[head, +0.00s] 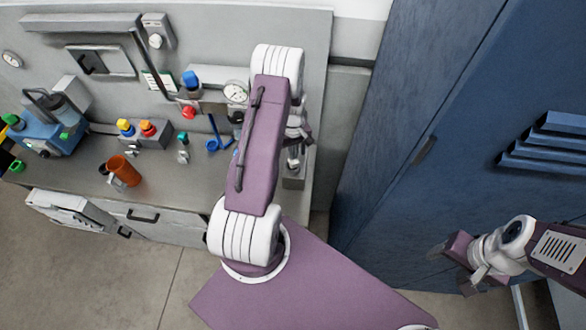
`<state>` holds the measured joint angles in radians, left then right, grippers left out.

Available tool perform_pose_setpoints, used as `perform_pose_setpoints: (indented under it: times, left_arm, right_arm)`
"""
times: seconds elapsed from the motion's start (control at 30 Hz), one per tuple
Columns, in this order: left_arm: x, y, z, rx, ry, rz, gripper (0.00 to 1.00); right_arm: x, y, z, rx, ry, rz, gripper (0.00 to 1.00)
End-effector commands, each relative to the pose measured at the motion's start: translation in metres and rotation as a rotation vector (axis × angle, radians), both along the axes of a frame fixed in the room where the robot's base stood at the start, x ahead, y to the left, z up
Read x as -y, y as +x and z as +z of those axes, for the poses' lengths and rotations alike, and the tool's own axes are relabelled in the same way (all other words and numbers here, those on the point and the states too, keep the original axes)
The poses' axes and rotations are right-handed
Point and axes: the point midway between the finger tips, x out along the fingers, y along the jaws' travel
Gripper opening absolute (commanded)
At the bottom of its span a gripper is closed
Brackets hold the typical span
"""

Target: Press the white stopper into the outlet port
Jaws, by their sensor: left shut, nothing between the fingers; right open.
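My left arm reaches over the bench, and its purple link hides part of the bench behind it. My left gripper (294,152) is partly hidden beside that link. It is shut and empty above a small grey block (293,181) at the bench's right end. I cannot make out the white stopper or the outlet port; they may be hidden or too small to tell. My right gripper (452,268) is open and empty at the lower right, in front of the blue cabinet (400,150) and away from the bench.
The grey bench (170,185) holds an orange cup (125,170), a blue machine (60,135), a box with yellow and red knobs (140,133) and a blue-handled tool (215,140). The bench front around the cup's right is clear.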

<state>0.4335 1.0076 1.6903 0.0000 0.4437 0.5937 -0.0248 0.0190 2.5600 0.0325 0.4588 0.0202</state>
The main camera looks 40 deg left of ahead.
Motion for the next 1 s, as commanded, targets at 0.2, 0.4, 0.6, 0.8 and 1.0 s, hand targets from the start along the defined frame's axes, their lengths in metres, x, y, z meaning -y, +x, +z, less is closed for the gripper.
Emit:
perform_pose_setpoints:
  times: [0.2,0.4,0.6,0.8,1.0]
  left_arm:
    - [0.000,0.000,-0.003,0.000,0.000,0.000,0.00]
    - [0.000,0.000,-0.006,0.000,0.000,0.000,0.00]
    - [0.000,0.000,-0.009,0.000,0.000,0.000,0.00]
    - [0.000,0.000,-0.012,0.000,0.000,0.000,0.00]
    - [0.000,0.000,-0.015,0.000,0.000,0.000,0.00]
  right_arm:
    - [0.000,0.000,-0.003,0.000,0.000,0.000,0.61]
    - [0.000,0.000,-0.005,0.000,0.000,0.000,0.61]
    - [0.000,0.000,-0.008,0.000,0.000,0.000,0.61]
    - [0.000,0.000,-0.010,0.000,0.000,0.000,0.61]
    - [0.000,0.000,-0.013,0.000,0.000,0.000,0.61]
